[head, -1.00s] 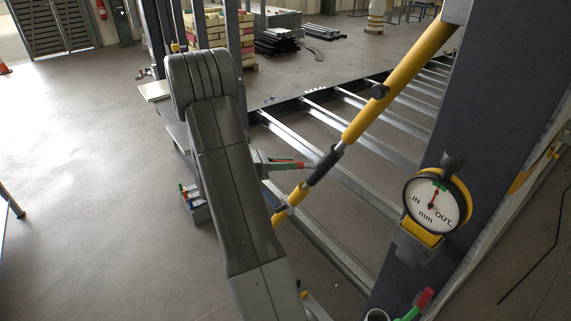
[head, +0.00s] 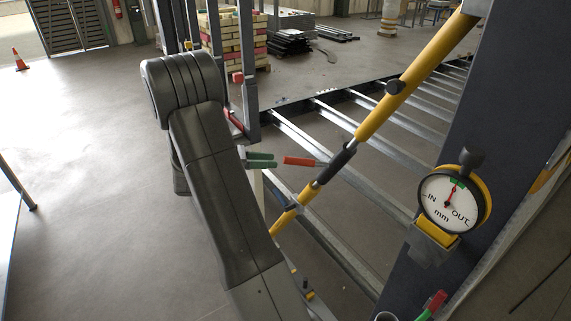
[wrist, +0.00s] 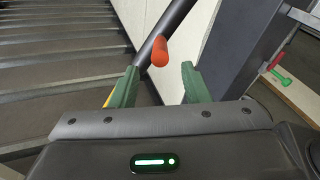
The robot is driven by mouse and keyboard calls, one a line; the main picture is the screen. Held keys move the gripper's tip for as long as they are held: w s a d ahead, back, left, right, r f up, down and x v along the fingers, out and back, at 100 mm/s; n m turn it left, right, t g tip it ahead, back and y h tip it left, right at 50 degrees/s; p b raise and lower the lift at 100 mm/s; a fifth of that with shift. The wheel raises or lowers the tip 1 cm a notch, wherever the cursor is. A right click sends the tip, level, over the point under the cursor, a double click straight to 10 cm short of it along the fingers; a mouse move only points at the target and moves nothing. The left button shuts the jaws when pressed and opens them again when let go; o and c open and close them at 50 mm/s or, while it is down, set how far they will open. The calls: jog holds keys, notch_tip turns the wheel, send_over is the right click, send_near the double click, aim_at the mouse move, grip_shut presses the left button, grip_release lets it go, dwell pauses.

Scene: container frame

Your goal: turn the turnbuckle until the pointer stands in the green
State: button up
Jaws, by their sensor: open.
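The turnbuckle is a yellow strut (head: 405,90) running diagonally, with a dark sleeve (head: 338,163) near its lower part. A lever with a red grip (head: 300,161) sticks out left from the sleeve. The white dial (head: 464,214) has a red pointer toward a small green band at the top; the tip appears at the band, too small to judge exactly. My gripper (head: 268,160), with green fingers, is open just left of the red grip, apart from it. In the wrist view the red grip (wrist: 160,50) shows ahead between the fingertips of my open gripper (wrist: 160,80).
A dark blue post (head: 440,140) stands at the right behind the dial. A ladder-like steel frame (head: 370,100) lies behind the strut. A red and green handle (head: 432,304) is at the bottom right. Open grey floor (head: 90,200) lies to the left.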

aim_at(310, 163)
jog(key=v, duration=0.5)
jog(key=shift+b, duration=0.3)
jog(key=p+x, duration=0.2)
jog(key=x, duration=1.1)
jog(key=shift+d+r+p, duration=0.1)
jog(key=shift+d+p, duration=0.3)
jog(key=shift+d, duration=0.05)
jog(key=shift+f+b, duration=0.3)
jog(key=shift+s+t, duration=0.25)
jog(key=shift+t, duration=0.15)
jog(key=shift+w+r, duration=0.1)
jog(key=shift+r, duration=0.05)
